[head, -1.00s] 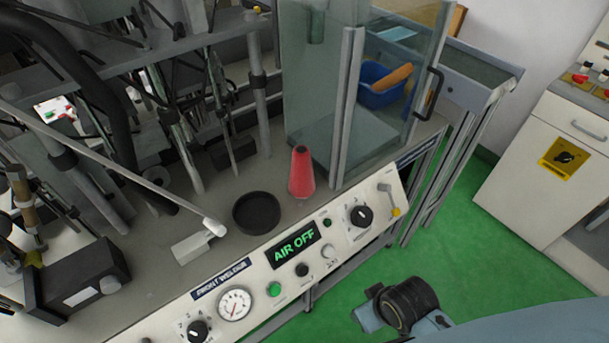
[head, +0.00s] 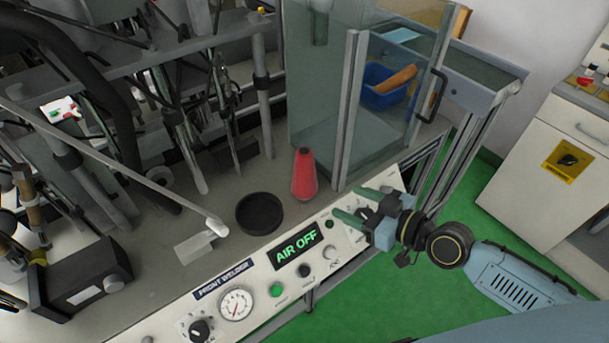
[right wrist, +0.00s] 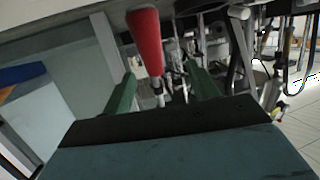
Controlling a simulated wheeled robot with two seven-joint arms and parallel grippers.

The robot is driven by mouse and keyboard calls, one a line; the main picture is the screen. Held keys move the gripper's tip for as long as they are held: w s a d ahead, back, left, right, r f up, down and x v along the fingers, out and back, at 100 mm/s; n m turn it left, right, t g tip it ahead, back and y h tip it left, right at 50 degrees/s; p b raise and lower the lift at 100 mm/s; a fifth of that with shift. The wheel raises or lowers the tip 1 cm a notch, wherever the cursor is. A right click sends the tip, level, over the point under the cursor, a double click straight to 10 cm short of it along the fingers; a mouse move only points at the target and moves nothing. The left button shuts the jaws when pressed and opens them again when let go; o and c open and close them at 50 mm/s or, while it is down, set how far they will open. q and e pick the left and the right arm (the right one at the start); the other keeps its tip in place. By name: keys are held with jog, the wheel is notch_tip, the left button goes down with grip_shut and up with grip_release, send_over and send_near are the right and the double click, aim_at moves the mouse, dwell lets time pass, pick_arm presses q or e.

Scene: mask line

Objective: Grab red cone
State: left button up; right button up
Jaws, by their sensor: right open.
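The red cone (head: 304,176) stands upright on the grey machine top, between a round black dish and the glass enclosure. It has a dark tip. My right gripper (head: 356,204) is to the right of the cone and nearer to me, over the control panel's right end. Its green fingers are apart and empty, pointing left toward the cone. In the right wrist view the cone (right wrist: 147,42) shows beyond and between the two open fingers (right wrist: 163,90), with clear space before it. My left gripper is not in view.
The black dish (head: 259,213) sits left of the cone. The glass enclosure (head: 334,135) stands close behind and right of it. The sloped control panel (head: 270,275) runs along the front edge. Metal posts and hoses crowd the left. A blue bin (head: 384,88) is behind the glass.

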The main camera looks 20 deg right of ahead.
jog(key=d, duration=0.1)
jog(key=t, duration=0.1)
send_near(312, 172)
jog(key=shift+m, duration=0.3)
jog(key=p+x, duration=0.1)
jog(key=x, duration=0.3)
jog(key=shift+w+d, duration=0.1)
jog(key=shift+w, duration=0.1)
jog(key=shift+x, duration=3)
jog(key=shift+s+f, duration=0.1)
jog(key=shift+s, duration=0.05)
jog(key=shift+c, duration=0.2)
jog(key=c, duration=0.8)
jog(key=shift+p, duration=0.3)
jog(key=shift+c, duration=0.2)
